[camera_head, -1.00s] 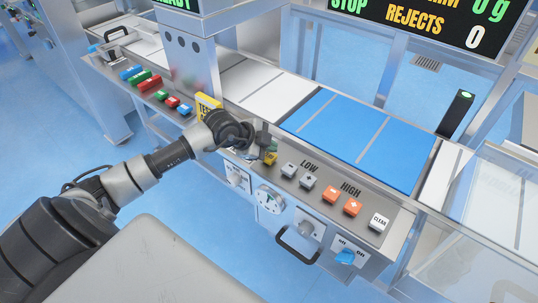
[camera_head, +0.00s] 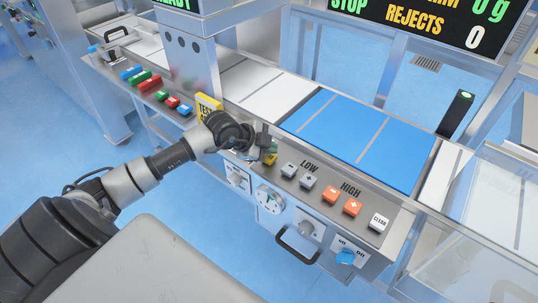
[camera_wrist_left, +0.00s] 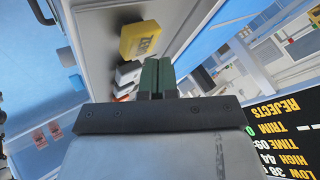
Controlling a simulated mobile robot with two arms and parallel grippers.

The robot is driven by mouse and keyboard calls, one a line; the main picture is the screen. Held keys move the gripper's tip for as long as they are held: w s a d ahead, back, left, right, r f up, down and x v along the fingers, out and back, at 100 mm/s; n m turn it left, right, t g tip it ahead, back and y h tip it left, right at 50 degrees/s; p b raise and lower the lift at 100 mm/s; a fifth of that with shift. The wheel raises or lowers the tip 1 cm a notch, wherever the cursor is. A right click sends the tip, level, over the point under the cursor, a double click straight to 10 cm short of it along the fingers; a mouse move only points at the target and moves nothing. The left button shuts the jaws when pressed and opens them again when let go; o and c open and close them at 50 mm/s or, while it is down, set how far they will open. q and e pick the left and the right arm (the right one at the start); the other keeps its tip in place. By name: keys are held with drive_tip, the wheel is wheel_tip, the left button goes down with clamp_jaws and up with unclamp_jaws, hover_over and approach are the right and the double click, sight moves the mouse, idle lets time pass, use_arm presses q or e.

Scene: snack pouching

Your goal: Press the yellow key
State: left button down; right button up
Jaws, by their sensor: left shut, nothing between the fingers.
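The yellow key (camera_head: 271,160) sits at the left end of the key row on the sloped metal panel. In the head view my left gripper (camera_head: 264,147) is right at it and hides part of it. In the left wrist view the yellow key (camera_wrist_left: 140,41) shows printed letters, just beyond and beside the tips of my shut, empty left gripper (camera_wrist_left: 157,68). I cannot tell whether the fingertips touch the key. My right gripper is not in view.
Grey LOW keys (camera_head: 298,176), orange HIGH keys (camera_head: 342,200) and a white CLEAR key (camera_head: 378,222) continue to the right. A yellow TEST block (camera_head: 208,107) stands close behind my left wrist. A blue belt (camera_head: 350,130) lies behind the panel.

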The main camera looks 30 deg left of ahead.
sight(269, 157)
use_arm(q)
drive_tip(key=shift+f, duration=0.75)
idle(0.7)
drive_tip(key=shift+r, duration=0.1)
drive_tip(key=shift+r+p, duration=0.9)
drive_tip(key=shift+p, duration=0.2)
wheel_tip(269, 157, up, 5)
drive_tip(key=p, duration=0.5)
drive_tip(key=shift+p, duration=0.3)
